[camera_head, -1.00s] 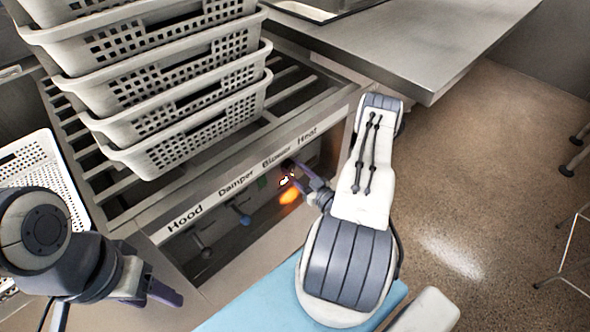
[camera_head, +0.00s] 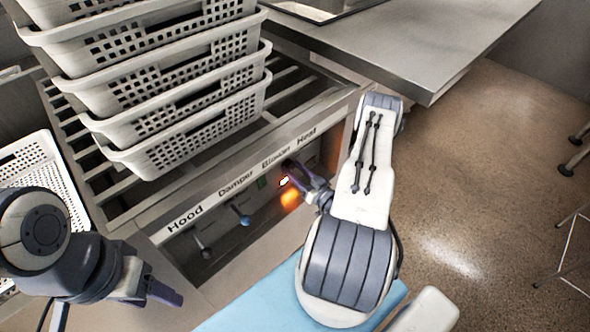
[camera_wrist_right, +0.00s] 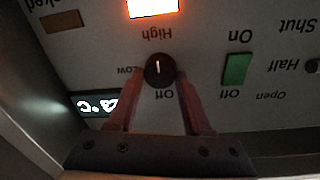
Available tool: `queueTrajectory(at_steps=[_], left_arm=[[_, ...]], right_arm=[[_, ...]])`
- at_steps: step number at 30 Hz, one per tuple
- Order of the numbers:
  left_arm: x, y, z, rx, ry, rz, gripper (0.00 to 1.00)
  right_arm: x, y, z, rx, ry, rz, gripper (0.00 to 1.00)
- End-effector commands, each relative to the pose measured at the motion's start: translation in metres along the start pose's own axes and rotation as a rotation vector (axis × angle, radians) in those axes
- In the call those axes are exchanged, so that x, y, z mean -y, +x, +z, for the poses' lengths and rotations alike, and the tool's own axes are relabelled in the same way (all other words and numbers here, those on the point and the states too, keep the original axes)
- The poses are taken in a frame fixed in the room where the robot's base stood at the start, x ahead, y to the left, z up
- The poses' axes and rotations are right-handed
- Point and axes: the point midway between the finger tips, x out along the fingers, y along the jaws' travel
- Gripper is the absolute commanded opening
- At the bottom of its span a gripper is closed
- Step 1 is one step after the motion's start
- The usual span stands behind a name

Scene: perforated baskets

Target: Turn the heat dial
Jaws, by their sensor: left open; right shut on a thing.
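The round black heat dial (camera_wrist_right: 160,70) sits on the white panel in the right wrist view, with a short white mark standing upright on it. Upside-down "High", "Low" and "Off" labels surround it. My right gripper (camera_wrist_right: 159,82) is shut on the dial, one finger on each side. In the head view my right gripper (camera_head: 291,168) reaches the recessed panel below the "Heat" label, and the dial is hidden there. My left gripper (camera_head: 160,290) is open and empty at the lower left, away from the panel.
A lit orange-white display (camera_wrist_right: 152,6) glows beside the dial. A green switch (camera_wrist_right: 236,69) is to its right. A blue-tipped knob (camera_head: 245,220) hangs below "Damper". Stacked white baskets (camera_head: 190,128) stand on the slatted rack above. A steel counter (camera_head: 430,75) is at upper right.

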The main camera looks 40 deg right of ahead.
Motion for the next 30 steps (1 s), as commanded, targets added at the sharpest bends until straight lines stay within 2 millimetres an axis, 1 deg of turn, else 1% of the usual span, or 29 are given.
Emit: queueTrajectory(at_steps=[1, 3, 12, 16, 19, 24, 30], left_arm=[[0.0, 0.0, 0.0, 0.0, 0.0, 0.0, 0.58], [0.0, 0.0, 0.0, 0.0, 0.0, 0.0, 0.58], [0.0, 0.0, 0.0, 0.0, 0.0, 0.0, 0.58], [0.0, 0.0, 0.0, 0.0, 0.0, 0.0, 0.58], [0.0, 0.0, 0.0, 0.0, 0.0, 0.0, 0.58], [0.0, 0.0, 0.0, 0.0, 0.0, 0.0, 0.58], [0.0, 0.001, 0.0, 0.0, 0.0, 0.0, 0.58]], right_arm=[[-0.001, -0.001, 0.001, 0.003, 0.002, 0.005, 0.58], [-0.001, -0.001, 0.001, 0.003, 0.002, 0.004, 0.8], [0.0, -0.001, 0.001, 0.001, 0.001, 0.001, 0.8], [-0.001, -0.008, 0.001, 0.001, 0.002, 0.004, 0.8], [-0.002, -0.022, 0.0, 0.001, 0.003, 0.008, 0.8], [-0.002, -0.053, 0.001, 0.0, 0.004, 0.01, 0.8], [-0.002, -0.084, 0.0, -0.001, 0.001, 0.009, 0.8]])
